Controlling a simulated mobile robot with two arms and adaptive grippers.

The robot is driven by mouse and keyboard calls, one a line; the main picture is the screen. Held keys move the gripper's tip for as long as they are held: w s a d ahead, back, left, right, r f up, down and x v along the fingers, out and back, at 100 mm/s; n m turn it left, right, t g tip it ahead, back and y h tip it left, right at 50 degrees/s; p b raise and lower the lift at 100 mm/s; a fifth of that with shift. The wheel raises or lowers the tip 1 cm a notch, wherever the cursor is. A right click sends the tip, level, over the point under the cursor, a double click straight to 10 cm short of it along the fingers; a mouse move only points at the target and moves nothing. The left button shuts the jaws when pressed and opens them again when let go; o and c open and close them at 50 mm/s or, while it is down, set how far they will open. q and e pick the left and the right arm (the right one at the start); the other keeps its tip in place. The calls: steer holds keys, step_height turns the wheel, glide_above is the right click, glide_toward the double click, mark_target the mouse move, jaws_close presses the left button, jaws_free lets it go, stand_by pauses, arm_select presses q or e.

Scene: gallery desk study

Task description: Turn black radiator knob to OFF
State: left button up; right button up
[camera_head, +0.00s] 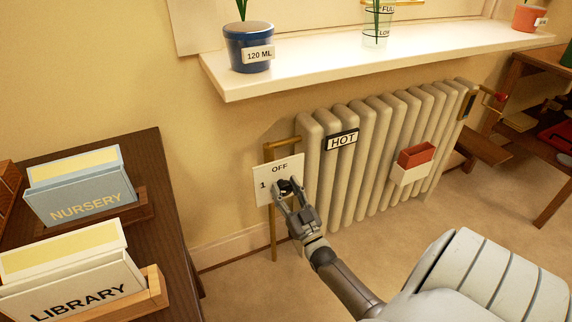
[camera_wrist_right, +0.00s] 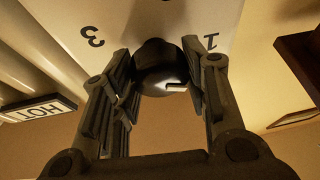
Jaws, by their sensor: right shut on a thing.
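The black radiator knob (camera_wrist_right: 160,62) sits on a white dial plate (camera_head: 262,180) at the radiator's left end. The plate reads OFF at the top and 1 at its left in the head view; the right wrist view shows it upside down, with 3 to the left of the knob and 1 to the right. A short white mark shows low on the knob's face, right of its middle. My right gripper (camera_head: 287,188) is shut on the knob, one finger on each side (camera_wrist_right: 160,82). In the head view it hides much of the knob. My left gripper is not in view.
The cream radiator (camera_head: 345,185) stands right of the dial with a HOT sign (camera_head: 342,140). A windowsill (camera_head: 300,75) with pots juts out above. A dark desk (camera_head: 172,225) with NURSERY and LIBRARY card boxes is at left. A brass pipe (camera_head: 274,240) runs below the dial.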

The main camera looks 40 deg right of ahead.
steer(key=m+h, duration=0.1)
steer(key=m, duration=0.2)
steer(key=m+g+h+p, duration=0.1)
steer(key=m+h, duration=0.1)
steer(key=m, duration=0.1)
steer(key=m+g+h, duration=0.1)
steer(key=m, duration=0.2)
steer(key=shift+m+h+p, duration=0.3)
steer(key=shift+p, duration=0.05)
steer(key=m+g+h+p, duration=0.1)
steer(key=m, duration=0.2)
steer(key=m+g+h+p, duration=0.1)
steer(key=m, duration=0.2)
steer(key=shift+g, duration=0.3)
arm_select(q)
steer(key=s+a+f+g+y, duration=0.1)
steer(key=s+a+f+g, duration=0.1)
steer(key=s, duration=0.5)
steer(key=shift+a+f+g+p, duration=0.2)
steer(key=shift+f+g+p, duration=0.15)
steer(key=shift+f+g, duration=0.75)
arm_select(e)
steer(key=shift+f+m+g, duration=0.1)
steer(key=shift+m+g, duration=0.2)
steer(key=shift+m, duration=0.9)
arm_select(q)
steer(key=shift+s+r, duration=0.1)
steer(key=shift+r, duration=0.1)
